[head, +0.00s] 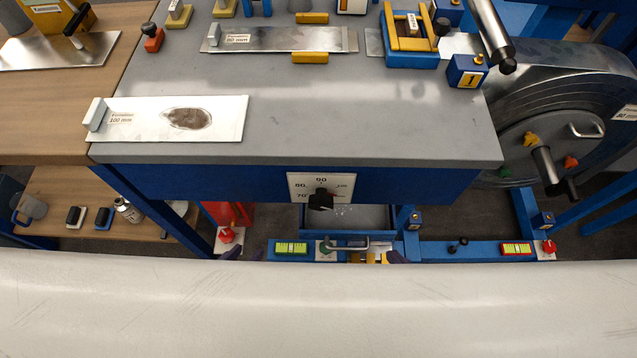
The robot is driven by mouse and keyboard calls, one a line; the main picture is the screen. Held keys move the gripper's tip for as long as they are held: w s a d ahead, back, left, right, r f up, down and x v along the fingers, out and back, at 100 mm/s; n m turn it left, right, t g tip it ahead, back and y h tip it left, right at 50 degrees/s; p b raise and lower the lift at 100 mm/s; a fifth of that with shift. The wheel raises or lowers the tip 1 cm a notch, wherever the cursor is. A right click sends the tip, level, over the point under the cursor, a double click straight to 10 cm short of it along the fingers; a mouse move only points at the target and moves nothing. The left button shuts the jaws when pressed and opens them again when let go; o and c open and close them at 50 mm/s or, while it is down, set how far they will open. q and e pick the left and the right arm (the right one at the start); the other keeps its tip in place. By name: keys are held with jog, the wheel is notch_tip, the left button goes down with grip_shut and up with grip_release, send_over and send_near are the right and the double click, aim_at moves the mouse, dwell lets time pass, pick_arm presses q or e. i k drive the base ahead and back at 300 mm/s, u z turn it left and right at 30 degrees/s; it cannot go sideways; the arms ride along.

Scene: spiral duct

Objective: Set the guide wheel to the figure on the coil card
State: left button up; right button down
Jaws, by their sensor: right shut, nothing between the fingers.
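The guide wheel appears to be the black knob (320,200) on a white dial plate (338,181) on the blue front of the bench. Only dark tips of my grippers seem to show above the pale surface at the bottom. My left gripper (243,254) is mostly hidden. My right gripper (397,257) is shut and empty, below the dial.
The grey bench top (370,125) holds sheets with tags, one stained (188,119) with a 100 mm label. A roller unit (540,165) with coloured knobs stands at the right. A blue rail (440,250) runs below the dial. A pale scratched surface fills the bottom.

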aim_at(322, 200)
jog(key=z, duration=1.2)
jog(key=k, duration=1.2)
jog(key=u, duration=1.15)
